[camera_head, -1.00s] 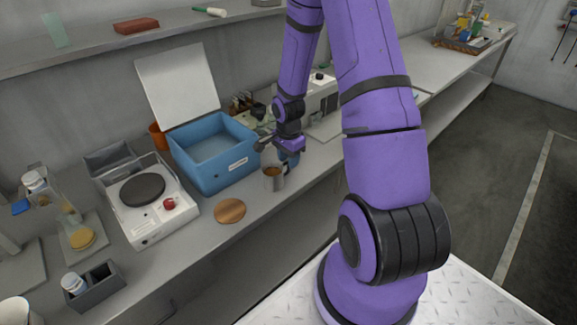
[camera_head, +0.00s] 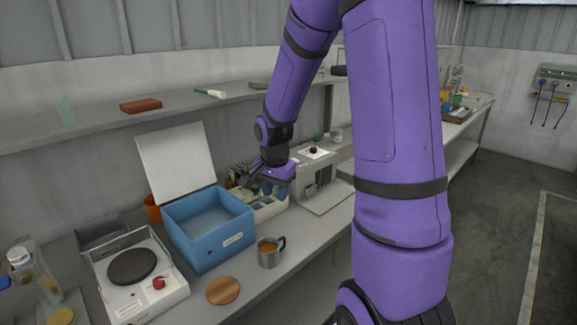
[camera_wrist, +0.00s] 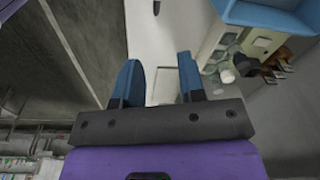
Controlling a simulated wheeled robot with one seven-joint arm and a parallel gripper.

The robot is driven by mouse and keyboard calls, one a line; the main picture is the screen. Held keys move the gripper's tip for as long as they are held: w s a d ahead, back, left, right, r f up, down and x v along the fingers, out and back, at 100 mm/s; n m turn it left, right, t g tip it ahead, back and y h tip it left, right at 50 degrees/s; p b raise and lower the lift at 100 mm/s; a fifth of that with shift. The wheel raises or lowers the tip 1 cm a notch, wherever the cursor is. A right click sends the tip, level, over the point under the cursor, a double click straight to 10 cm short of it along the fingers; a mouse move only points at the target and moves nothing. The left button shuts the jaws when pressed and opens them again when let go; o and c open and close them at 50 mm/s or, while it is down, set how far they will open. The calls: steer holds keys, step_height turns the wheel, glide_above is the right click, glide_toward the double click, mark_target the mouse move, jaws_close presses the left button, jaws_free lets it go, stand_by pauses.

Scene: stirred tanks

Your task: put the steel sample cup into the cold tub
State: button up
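The steel sample cup (camera_head: 270,254) stands upright on the bench with brown contents inside and its handle to the right. It is just right of the cold tub's front corner. The cold tub (camera_head: 222,248) is a blue open box with a pale label on its front. Its white lid (camera_head: 176,165) stands raised at the back. My gripper (camera_head: 262,190) is above and behind the cup, clear of it. In the wrist view my gripper (camera_wrist: 158,62) has its two blue fingers apart with nothing held. The tub's blue edge (camera_wrist: 265,15) shows at upper right there.
A hotplate (camera_head: 135,280) with a dark round plate and red knob is left of the tub. A round wooden disc (camera_head: 223,290) lies in front. A rack of small items (camera_head: 268,207) and a pale instrument (camera_head: 318,185) stand behind the cup. A shelf (camera_head: 180,113) runs above.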

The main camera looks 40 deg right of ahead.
steer(key=s+a+r+n+t, duration=0.1)
steer(key=s+a+r+n, duration=0.3)
steer(key=r, duration=0.3)
steer(key=s+a+r+n+t, duration=0.1)
steer(key=s+a+r+n, duration=0.25)
steer(key=r, duration=0.35)
steer(key=s+a+r+n+t, duration=0.1)
steer(key=s+a+r+n, duration=0.2)
steer(key=s, duration=0.3)
steer(key=s+a+r+n+t, duration=0.1)
steer(key=s+a+r+n, duration=0.2)
steer(key=s, duration=0.3)
steer(key=shift+s+r+y, duration=0.3)
steer(key=shift+s+y, duration=0.1)
steer(key=shift+n, duration=0.25)
